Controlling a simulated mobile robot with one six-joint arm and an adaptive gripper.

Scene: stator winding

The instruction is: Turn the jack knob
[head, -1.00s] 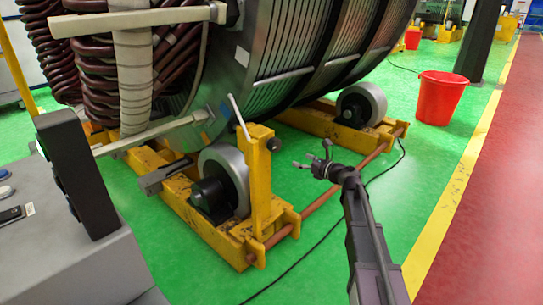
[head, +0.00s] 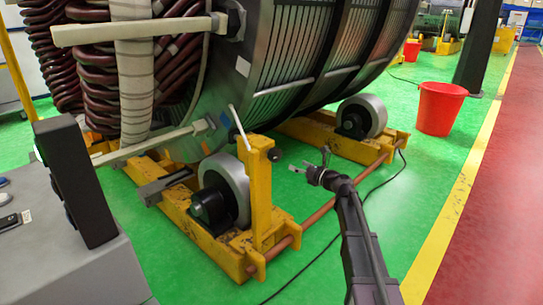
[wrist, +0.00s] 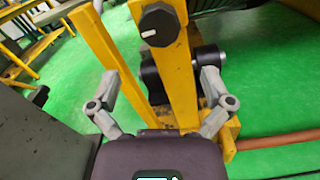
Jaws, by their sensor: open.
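The jack knob is a round black knob (head: 274,154) on the side of an upright yellow post (head: 259,195) near the roller. In the wrist view the knob (wrist: 159,25) shows a white mark on its face, near the top of the picture. My gripper (head: 308,163) is open and empty, to the right of the knob and apart from it. In the wrist view the two grey fingers (wrist: 158,85) are spread wide, with the post between them and the knob above their tips.
A large stator (head: 290,55) rests above yellow roller stands. A white lever (head: 239,127) leans by the post. A copper-coloured bar (head: 330,207) and a black cable cross the green floor. A red bucket (head: 440,108) stands at right, a grey console (head: 60,245) at left.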

